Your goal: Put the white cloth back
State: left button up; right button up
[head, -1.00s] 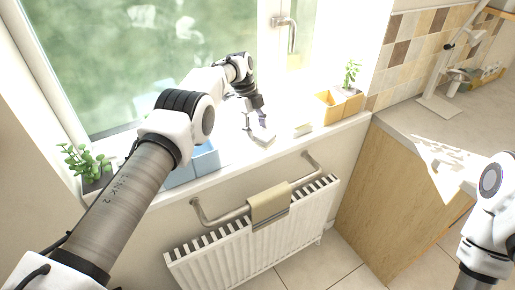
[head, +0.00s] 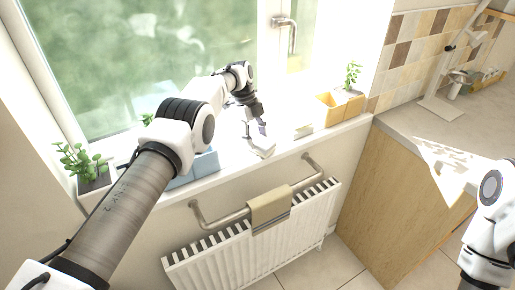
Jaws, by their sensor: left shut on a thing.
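The white cloth (head: 262,149) is a small pale folded piece at the front of the bright window sill, left of centre. My left gripper (head: 254,132) reaches down over the sill and is shut on the cloth's upper side. The bright light makes the cloth's outline hard to part from the sill, and I cannot tell whether it touches the sill. My right arm shows at the right edge, but its gripper is out of view.
A second small pale item (head: 303,130) lies farther right on the sill (head: 330,133). Yellow boxes (head: 332,108), a blue box (head: 205,163) and potted plants (head: 82,167) stand there too. A beige cloth (head: 269,209) hangs on a rail above the radiator (head: 255,245). A counter (head: 410,120) is at right.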

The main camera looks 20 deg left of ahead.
pick_arm(q)
jog(key=shift+f+b, duration=0.35)
jog(key=o, duration=1.4)
jog(key=shift+o, duration=0.2)
notch_tip(320, 180, up, 10)
